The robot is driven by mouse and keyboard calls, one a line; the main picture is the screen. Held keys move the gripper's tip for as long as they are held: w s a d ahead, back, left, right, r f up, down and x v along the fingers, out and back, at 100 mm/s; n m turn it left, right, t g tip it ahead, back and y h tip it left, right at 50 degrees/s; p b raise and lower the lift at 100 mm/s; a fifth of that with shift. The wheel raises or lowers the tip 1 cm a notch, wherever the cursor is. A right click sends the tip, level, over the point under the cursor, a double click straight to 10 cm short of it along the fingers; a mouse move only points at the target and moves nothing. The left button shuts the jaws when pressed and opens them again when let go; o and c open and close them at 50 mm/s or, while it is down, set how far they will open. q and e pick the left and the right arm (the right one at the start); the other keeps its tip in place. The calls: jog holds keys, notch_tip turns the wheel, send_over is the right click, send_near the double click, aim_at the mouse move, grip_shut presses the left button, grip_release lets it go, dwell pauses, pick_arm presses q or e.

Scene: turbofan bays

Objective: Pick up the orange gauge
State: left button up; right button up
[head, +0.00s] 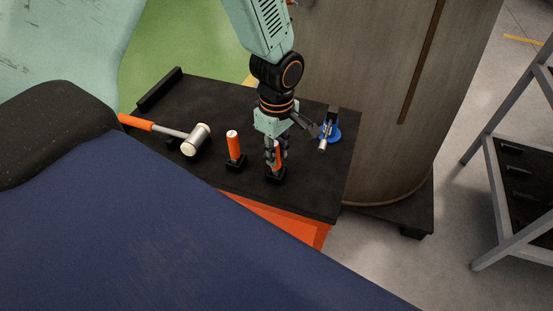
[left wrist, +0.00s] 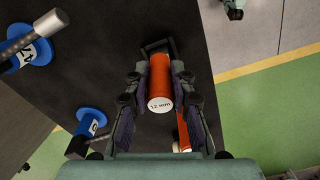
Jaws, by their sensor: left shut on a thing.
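An orange cylindrical gauge (left wrist: 160,78) with a white end marked "12 mm" lies between the fingers of my left gripper (left wrist: 158,102) in the left wrist view. The gripper is shut on it. In the head view my left gripper (head: 275,155) points down at the right part of the dark cart top, and the gauge (head: 279,153) is mostly hidden by the fingers. It is upright at a black holder (head: 275,177); I cannot tell whether it is clear of it. A second orange cylinder (head: 234,146) stands in its own black holder to the left. My right gripper is not in view.
A mallet (head: 193,139) with an orange handle lies at the left of the cart top (head: 210,97). A blue-based item (head: 333,134) with a metal part lies to the right. A large brown cylinder (head: 370,90) stands behind, and a grey rack (head: 500,190) at far right.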

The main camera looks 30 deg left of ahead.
pick_arm(q)
jog(key=shift+s+d, duration=0.1)
jog(key=shift+d, duration=0.05)
grip_shut()
jog(key=shift+r, duration=0.25)
notch_tip(320, 180, up, 9)
jog(key=shift+r+p, duration=0.1)
jog(key=shift+p, duration=0.2)
jog(key=shift+r, duration=0.1)
dwell(0.3)
